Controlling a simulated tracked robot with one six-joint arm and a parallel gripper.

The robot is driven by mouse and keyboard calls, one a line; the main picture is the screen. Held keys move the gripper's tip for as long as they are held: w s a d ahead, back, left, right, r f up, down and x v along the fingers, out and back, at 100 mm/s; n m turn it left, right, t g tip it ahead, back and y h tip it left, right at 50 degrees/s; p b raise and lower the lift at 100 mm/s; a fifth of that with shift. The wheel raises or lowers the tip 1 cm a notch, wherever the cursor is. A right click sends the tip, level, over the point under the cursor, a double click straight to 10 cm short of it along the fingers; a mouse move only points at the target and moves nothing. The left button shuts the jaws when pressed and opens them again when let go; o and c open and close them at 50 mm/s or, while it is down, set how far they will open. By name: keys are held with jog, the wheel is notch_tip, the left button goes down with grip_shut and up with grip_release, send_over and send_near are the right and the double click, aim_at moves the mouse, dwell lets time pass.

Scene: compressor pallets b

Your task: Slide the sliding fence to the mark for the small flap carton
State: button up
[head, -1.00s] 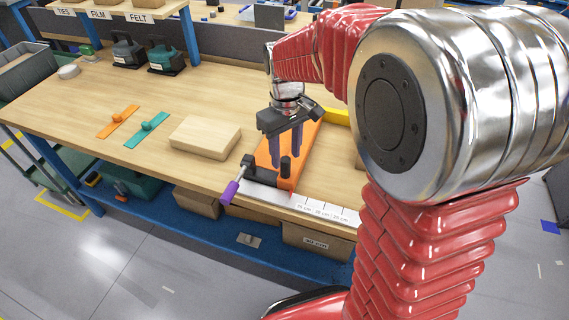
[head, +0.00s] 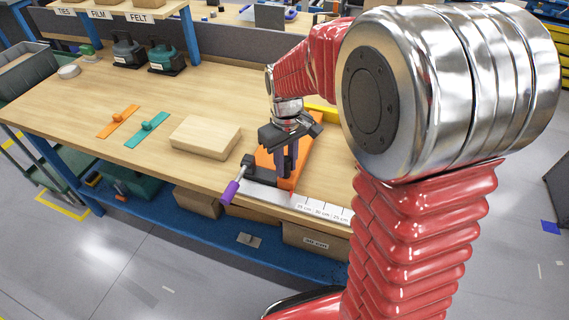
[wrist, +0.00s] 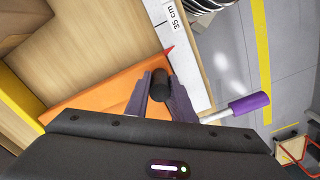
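The orange sliding fence (head: 306,155) lies across the bench beside a white scale strip (head: 322,208) marked 35, 30 and 25 cm. In the wrist view the fence (wrist: 95,98) has a red pointer (wrist: 168,51) near the 35 cm label. My gripper (head: 287,172) is down at the fence's front end. In the wrist view its purple fingers (wrist: 160,92) lie against both sides of the upright black knob (wrist: 160,80). A lever with a purple grip (head: 231,191) is left of the fence; it also shows in the wrist view (wrist: 248,104). The small flap carton is not identifiable.
A pale wooden block (head: 205,137) lies left of the fence. Orange (head: 118,122) and teal (head: 148,127) strips with knobs lie farther left. A yellow bar (head: 321,111) is behind the fence. My arm hides the bench's right side.

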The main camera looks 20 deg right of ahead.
grip_shut()
